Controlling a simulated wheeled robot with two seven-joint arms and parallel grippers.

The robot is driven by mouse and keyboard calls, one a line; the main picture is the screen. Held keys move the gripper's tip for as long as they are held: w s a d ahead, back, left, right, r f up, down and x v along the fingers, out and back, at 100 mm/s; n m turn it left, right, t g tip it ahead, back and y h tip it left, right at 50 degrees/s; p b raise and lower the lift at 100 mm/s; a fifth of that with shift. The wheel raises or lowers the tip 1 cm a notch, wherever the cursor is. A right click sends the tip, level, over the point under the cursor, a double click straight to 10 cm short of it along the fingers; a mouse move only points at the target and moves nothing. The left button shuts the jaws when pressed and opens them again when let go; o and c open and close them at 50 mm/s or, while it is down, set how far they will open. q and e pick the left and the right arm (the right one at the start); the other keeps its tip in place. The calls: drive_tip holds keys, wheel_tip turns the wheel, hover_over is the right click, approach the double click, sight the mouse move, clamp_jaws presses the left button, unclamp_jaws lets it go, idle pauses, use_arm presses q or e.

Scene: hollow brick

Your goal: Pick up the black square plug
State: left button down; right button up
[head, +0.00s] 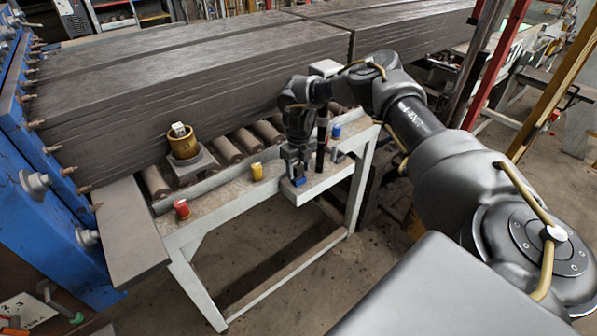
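My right gripper (296,168) points down over the right part of the grey metal bench (225,205), with its fingertips close to the bench top. A small blue piece (299,182) shows at the fingertips; I cannot tell whether it is held or belongs to the gripper. A dark upright rod-like shape (322,140) stands just right of the gripper; I cannot tell whether it is the black square plug or part of my arm. No black square plug is clearly visible elsewhere. My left gripper is not in view.
On the bench stand a red plug (181,208), a yellow plug (257,172) and a blue plug (336,131). A brass cylinder (182,140) sits on a grey block behind them. Large dark slabs (190,80) lie beyond; a blue frame (45,215) is at left.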

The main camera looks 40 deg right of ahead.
sight(297, 166)
drive_tip(key=c, duration=0.8)
drive_tip(key=shift+c, duration=0.2)
drive_tip(key=shift+r+b, duration=0.15)
drive_tip(key=shift+b, duration=0.15)
drive_tip(key=r+b, duration=0.2)
drive_tip(key=r, duration=0.1)
drive_tip(key=shift+a, duration=0.3)
drive_tip(key=s+a+r+b, duration=0.5)
drive_tip(key=a+r, duration=0.4)
drive_tip(key=a, duration=0.2)
drive_tip(key=shift+s+a+r, duration=0.3)
drive_tip(key=shift+s+r, duration=0.05)
drive_tip(key=shift+s, duration=0.55)
